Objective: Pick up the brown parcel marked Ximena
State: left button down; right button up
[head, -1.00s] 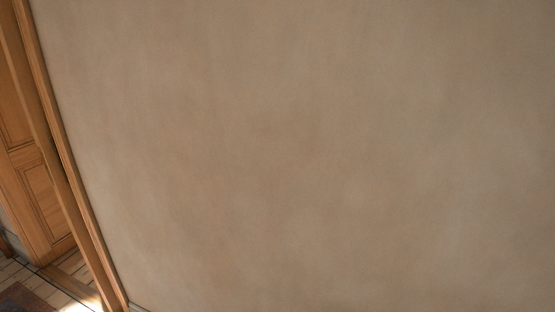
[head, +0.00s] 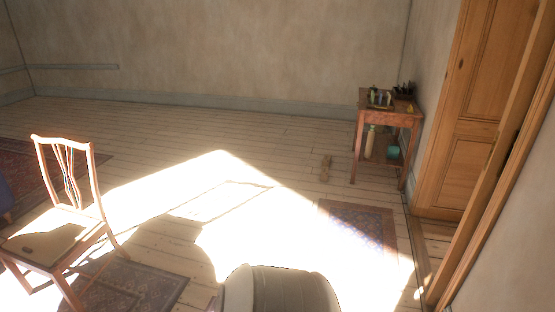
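I see no parcel marked Ximena in the head view, and no readable lettering. Neither of my grippers is in view. A small brown thing (head: 325,167) lies on the floorboards left of a small wooden side table (head: 392,115); it is too small to make out.
A wooden chair (head: 70,205) with a small dark thing on its seat stands at left. A patterned rug (head: 357,228) lies before the side table, which holds bottles and small items. A wooden door (head: 470,120) is at right. The middle floor is clear and brightly sunlit.

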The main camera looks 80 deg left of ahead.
aim_at(324, 175)
jog(key=i+j+u, duration=0.1)
jog(key=j+u, duration=0.3)
jog(key=i+j+u, duration=0.2)
jog(key=j+u, duration=0.2)
jog(key=i+j+u, duration=0.25)
jog(key=j+u, duration=0.2)
jog(key=i+j+u, duration=0.25)
jog(key=u, duration=0.15)
jog(key=i+j+u, duration=0.25)
jog(key=u, duration=0.15)
jog(key=i+j+u, duration=0.1)
jog(key=i+j, duration=0.15)
jog(key=i, duration=0.5)
jog(key=i+j+u, duration=0.1)
jog(key=i, duration=0.65)
jog(key=i+j, duration=0.2)
jog(key=i, duration=0.6)
jog(key=i+j+z, duration=0.1)
jog(key=i, duration=0.35)
jog(key=i+j, duration=0.25)
jog(key=i, duration=0.2)
jog(key=i+j+z, duration=0.15)
jog(key=i, duration=0.3)
